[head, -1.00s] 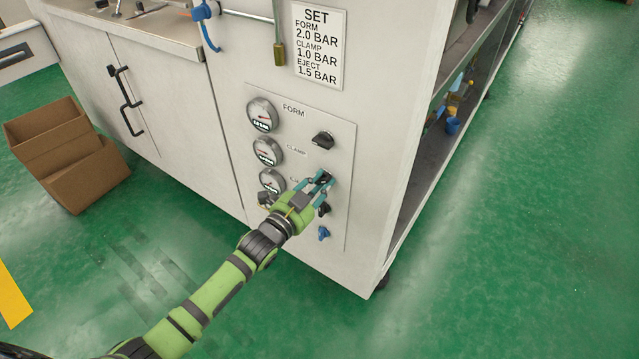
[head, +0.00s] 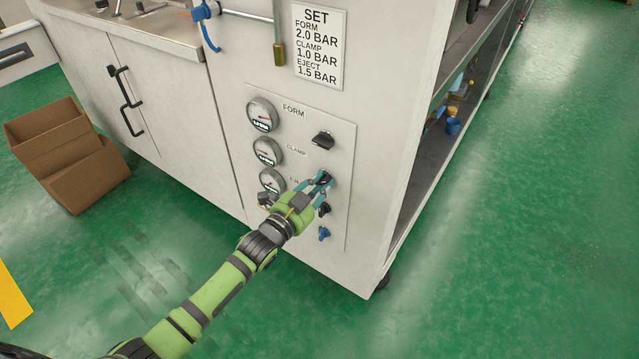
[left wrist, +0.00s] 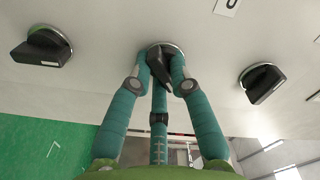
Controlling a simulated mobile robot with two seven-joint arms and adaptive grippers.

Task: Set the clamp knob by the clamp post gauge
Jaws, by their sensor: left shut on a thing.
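The clamp knob (head: 326,176) is the middle black knob on the grey panel. My left gripper (head: 321,180) is shut on it. In the left wrist view the fingers of my left gripper (left wrist: 161,72) close around the black clamp knob (left wrist: 160,58) on its round base. The clamp gauge (head: 268,151) is the middle round dial, left of the CLAMP label; its reading is too small to tell. The set sign (head: 318,45) above reads form 2.0, clamp 1.0 and eject 1.5 bar. My right gripper is not in view.
The form knob (head: 323,140) is above and the eject knob (head: 324,209) just below my gripper, with a blue valve (head: 323,233) under it. The form gauge (head: 263,115) is above, the partly hidden eject gauge (head: 271,181) below.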

